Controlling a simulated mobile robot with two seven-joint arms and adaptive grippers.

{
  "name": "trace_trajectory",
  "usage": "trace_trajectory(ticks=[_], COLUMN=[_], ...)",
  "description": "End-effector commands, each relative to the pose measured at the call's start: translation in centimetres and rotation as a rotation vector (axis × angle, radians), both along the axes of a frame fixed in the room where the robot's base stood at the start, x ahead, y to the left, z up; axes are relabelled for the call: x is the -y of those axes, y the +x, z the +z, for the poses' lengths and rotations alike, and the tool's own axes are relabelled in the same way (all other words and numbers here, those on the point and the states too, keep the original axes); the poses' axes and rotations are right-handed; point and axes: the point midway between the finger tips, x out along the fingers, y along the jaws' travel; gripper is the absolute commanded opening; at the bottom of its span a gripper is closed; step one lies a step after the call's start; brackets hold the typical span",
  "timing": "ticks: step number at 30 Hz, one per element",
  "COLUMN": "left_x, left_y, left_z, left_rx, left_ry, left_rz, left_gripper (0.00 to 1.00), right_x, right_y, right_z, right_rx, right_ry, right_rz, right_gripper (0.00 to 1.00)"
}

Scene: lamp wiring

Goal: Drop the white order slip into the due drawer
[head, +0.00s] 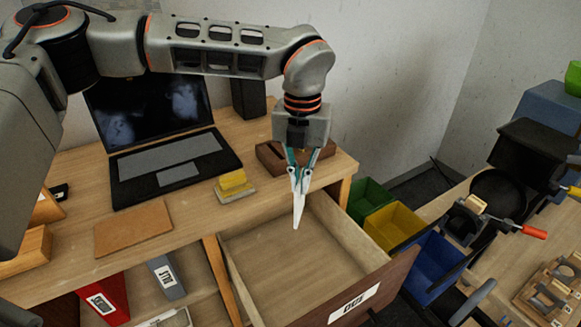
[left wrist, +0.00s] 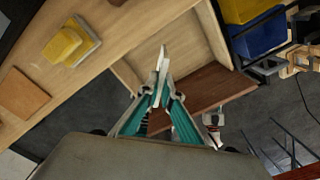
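My left gripper (head: 299,190) hangs pointing down above the open drawer (head: 290,255). Its teal-lined fingers are closed together at the tips. The white order slip (head: 297,214) shows as a narrow pale strip between and below the fingertips. In the left wrist view the slip (left wrist: 162,62) sticks out past the fingertips (left wrist: 160,92), seen nearly edge-on. The drawer is pulled out, its wooden floor is bare, and a white label (head: 354,303) is on its dark front. The slip is over the drawer, apart from its floor.
The desk holds a laptop (head: 165,150), a yellow sponge-like block (head: 233,183), a brown mat (head: 133,228) and a dark wooden tray (head: 270,158). Green, yellow (head: 393,225) and blue bins stand right of the drawer. Binders (head: 103,298) stand below the desk.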

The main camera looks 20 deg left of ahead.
Motion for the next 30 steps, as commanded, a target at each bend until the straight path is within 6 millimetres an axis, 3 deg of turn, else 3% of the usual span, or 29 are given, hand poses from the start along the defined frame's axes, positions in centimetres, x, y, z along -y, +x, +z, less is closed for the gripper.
trace_trajectory(ticks=[7, 18, 28, 30], left_x=[0.0, 0.0, 0.0, 0.0], left_y=[0.0, 0.0, 0.0, 0.0], left_z=[-1.9, -5.6, -5.9, -5.9], left_rx=[-0.001, -0.002, -0.001, -0.001], left_ry=[0.001, 0.000, 0.000, 0.000], left_rz=[-0.001, 0.001, 0.000, 0.000], left_gripper=[0.00, 0.00, 0.00, 0.20], right_x=[-0.5, -2.1, -1.7, -1.7], right_y=[-0.7, 0.2, 0.2, 0.1], right_z=[-0.8, -0.3, -0.7, -0.8], right_rx=[-0.007, 0.033, 0.029, 0.027], right_ry=[0.009, 0.030, 0.023, 0.022], right_rz=[0.004, 0.031, 0.030, 0.029], right_gripper=[0.40, 0.40, 0.40, 0.40])
